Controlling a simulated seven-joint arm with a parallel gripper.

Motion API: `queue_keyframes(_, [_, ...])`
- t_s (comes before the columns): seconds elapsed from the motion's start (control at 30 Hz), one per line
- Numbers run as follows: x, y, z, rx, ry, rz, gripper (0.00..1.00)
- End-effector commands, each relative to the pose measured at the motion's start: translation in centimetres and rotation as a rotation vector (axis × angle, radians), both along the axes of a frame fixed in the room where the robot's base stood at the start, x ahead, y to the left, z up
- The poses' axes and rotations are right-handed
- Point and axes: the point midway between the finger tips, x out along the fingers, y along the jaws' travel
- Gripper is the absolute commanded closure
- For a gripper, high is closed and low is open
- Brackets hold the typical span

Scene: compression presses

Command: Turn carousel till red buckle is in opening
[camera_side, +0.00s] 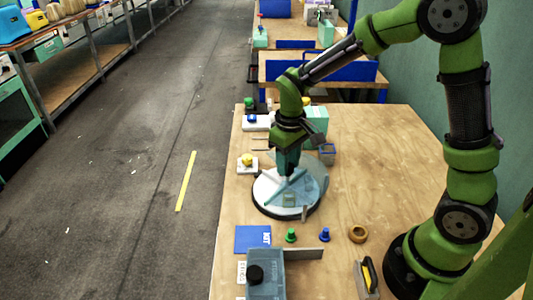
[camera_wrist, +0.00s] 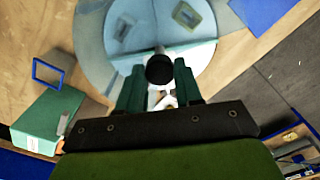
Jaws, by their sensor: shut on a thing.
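The carousel (camera_side: 268,197) is a round, pale disc with upright dividers and a partly see-through cover, standing on the wooden table. In the wrist view the disc (camera_wrist: 206,52) fills the top middle, with small dark rectangular shapes seen dimly through the cover. My gripper (camera_side: 288,174) points down at the middle of the carousel. In the wrist view its green fingers (camera_wrist: 158,80) are shut on a round black knob (camera_wrist: 160,69) at the hub. I cannot make out a red buckle in either view, nor which compartment is at the opening.
A green box (camera_side: 316,119), a small blue-rimmed tray (camera_side: 327,150) and a yellow-button block (camera_side: 247,163) stand close behind the carousel. In front are a blue mat (camera_side: 252,239), a green peg (camera_side: 290,236), a blue peg (camera_side: 323,234) and a brown ring (camera_side: 358,234).

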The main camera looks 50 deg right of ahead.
Motion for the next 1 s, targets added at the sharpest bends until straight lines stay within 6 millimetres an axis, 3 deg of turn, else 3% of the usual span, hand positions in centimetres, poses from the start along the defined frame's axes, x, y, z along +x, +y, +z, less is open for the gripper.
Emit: queue_keyframes(1.0, [0.04,0.02,0.12,0.001,-0.002,0.452,1.00])
